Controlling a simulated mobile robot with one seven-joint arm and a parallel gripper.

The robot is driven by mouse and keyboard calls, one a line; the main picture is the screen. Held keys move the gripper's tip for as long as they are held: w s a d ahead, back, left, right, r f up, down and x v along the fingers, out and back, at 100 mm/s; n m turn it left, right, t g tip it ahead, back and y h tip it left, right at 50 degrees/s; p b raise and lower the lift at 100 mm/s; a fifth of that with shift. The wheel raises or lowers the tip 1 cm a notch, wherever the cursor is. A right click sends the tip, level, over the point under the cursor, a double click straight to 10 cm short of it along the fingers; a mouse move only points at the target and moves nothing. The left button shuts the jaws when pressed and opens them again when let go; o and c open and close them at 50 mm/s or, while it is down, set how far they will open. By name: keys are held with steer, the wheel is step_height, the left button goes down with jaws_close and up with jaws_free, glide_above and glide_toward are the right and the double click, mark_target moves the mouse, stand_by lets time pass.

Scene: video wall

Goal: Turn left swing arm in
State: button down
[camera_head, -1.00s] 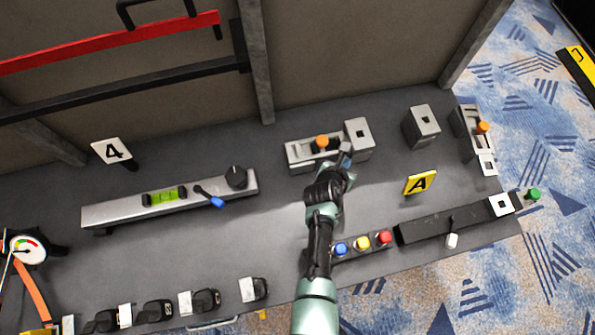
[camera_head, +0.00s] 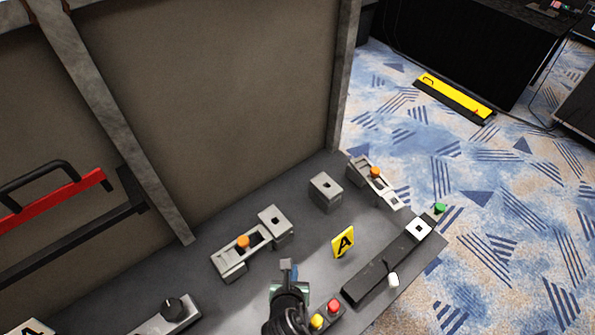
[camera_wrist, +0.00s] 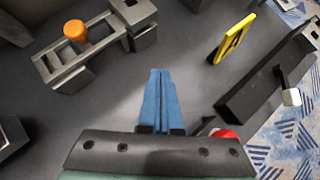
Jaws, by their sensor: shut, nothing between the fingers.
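No part is clearly marked as the left swing arm. The left grey fixture with an orange knob (camera_head: 243,243) stands against a grey block with a square hole (camera_head: 275,226). A matching right fixture with an orange knob (camera_head: 375,172) and a separate grey block (camera_head: 325,192) stand further right. My gripper (camera_head: 288,268) is just in front of the left block, apart from it and above the dark bench. In the wrist view its blue fingers (camera_wrist: 160,75) are together and empty, with the left orange knob (camera_wrist: 75,31) at upper left.
A yellow "A" sign (camera_head: 343,242) stands right of my gripper. Yellow (camera_head: 317,321) and red (camera_head: 334,306) buttons lie close by it. A long black bar with a white knob (camera_head: 393,280) is at the right. A red bar (camera_head: 55,200) crosses the back panel at left.

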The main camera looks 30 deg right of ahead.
steer(key=shift+s+d+r, duration=0.15)
steer(key=shift+s+r, duration=0.7)
steer(key=shift+s, duration=0.05)
steer(key=shift+s, duration=0.1)
